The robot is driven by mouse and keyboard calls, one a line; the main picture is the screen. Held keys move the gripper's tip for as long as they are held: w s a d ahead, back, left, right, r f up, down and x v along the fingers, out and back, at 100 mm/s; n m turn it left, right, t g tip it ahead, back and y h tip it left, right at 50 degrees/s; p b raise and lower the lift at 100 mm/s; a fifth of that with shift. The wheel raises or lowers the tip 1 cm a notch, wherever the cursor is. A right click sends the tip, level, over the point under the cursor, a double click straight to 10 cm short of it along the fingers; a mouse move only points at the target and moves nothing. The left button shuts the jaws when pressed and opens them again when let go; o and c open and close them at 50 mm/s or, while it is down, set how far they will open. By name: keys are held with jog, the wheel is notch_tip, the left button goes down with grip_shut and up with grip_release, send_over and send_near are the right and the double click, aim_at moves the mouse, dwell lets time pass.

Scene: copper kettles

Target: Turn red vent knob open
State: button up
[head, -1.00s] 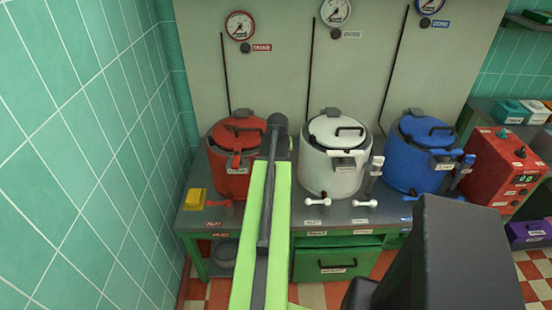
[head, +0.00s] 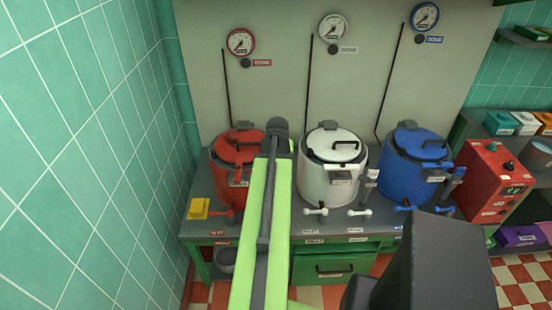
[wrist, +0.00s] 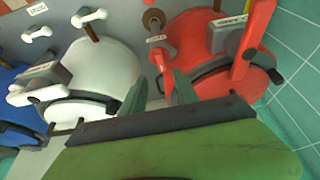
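The red kettle (head: 229,185) stands at the left of the bench and is partly hidden by my arm; it also shows at the right in the wrist view (wrist: 205,45). I cannot tell which part is the vent knob. My gripper (wrist: 160,90) is open and empty in the wrist view, with its fingers over the gap between the white and red kettles. In the head view my arm hides its fingertips.
A white kettle (head: 327,185) and a blue kettle (head: 405,175) stand to the right on the grey bench. White handles (head: 315,212) sit at the bench front. A red box (head: 490,185) stands at the right. A tiled wall (head: 80,150) closes the left.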

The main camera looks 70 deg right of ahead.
jog(key=p+v, duration=0.5)
jog(key=v, duration=0.3)
jog(key=shift+p, duration=0.3)
jog(key=shift+f, duration=0.1)
